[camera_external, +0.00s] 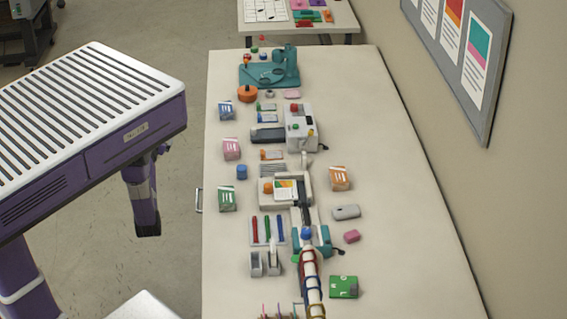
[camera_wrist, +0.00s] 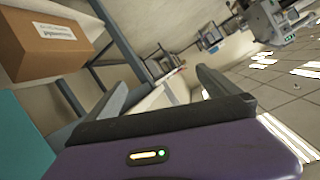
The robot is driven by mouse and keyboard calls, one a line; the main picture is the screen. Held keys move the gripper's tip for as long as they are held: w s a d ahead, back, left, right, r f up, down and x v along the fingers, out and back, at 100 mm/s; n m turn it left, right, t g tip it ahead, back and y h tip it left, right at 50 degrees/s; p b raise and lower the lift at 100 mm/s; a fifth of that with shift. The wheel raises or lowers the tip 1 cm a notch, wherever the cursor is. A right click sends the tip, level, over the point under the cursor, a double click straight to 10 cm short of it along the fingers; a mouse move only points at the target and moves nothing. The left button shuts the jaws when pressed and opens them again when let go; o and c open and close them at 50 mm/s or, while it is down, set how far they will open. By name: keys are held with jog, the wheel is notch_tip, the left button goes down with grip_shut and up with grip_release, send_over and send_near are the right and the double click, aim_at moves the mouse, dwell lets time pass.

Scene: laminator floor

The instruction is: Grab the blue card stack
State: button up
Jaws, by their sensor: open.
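The blue card stack (camera_external: 227,110) is a small blue-grey block with a white label. It stands near the left edge of the long cream table in the external view, towards the far end. In the wrist view my gripper (camera_wrist: 160,84) is open, with two dark fingers apart and nothing between them. That view is tilted towards shelving and floor, and the card stack does not show in it. In the external view I cannot make out the gripper's fingers. The purple parts at the left, apart from the table, look like mine.
Similar pink (camera_external: 232,149), green (camera_external: 227,198) and orange (camera_external: 340,178) card stacks stand on the table (camera_external: 420,270). An orange round thing (camera_external: 247,94), a blue cylinder (camera_external: 242,172) and a grey machine (camera_external: 301,128) are near.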

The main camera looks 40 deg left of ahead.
aim_at(226, 110)
jog(key=w+a+r+b, duration=0.1)
jog(key=a+r+b, duration=0.2)
jog(key=a+r, duration=0.5)
jog(key=w+a+r+b, duration=0.1)
jog(key=a+r+b, duration=0.15)
jog(key=a, duration=0.95)
jog(key=w+d+r+m+t+h, duration=0.2)
jog(key=w+d+m+h, duration=0.4)
jog(key=w+d+h, duration=0.65)
jog(key=w+d+m+g+h, duration=0.1)
jog(key=w+d+m+h, duration=0.1)
jog(key=d, duration=0.5)
jog(key=w+d+f+m+h, duration=0.1)
jog(key=w+d+m, duration=0.1)
jog(key=d, duration=0.5)
jog(key=w+d+m+g+h, duration=0.1)
jog(key=w+d+h, duration=0.1)
jog(key=d, duration=0.6)
jog(key=shift+w+f+m+g+h, duration=0.2)
jog(key=shift+w+m+g+h, duration=0.1)
jog(key=shift+w+m+h, duration=0.1)
jog(key=shift+r+x, duration=0.15)
jog(key=shift+x, duration=1.35)
jog(key=shift+r+x, duration=0.1)
jog(key=shift+x, duration=1.4)
jog(key=shift+w, duration=0.1)
jog(key=c, duration=1)
jog(key=shift+c, duration=1.3)
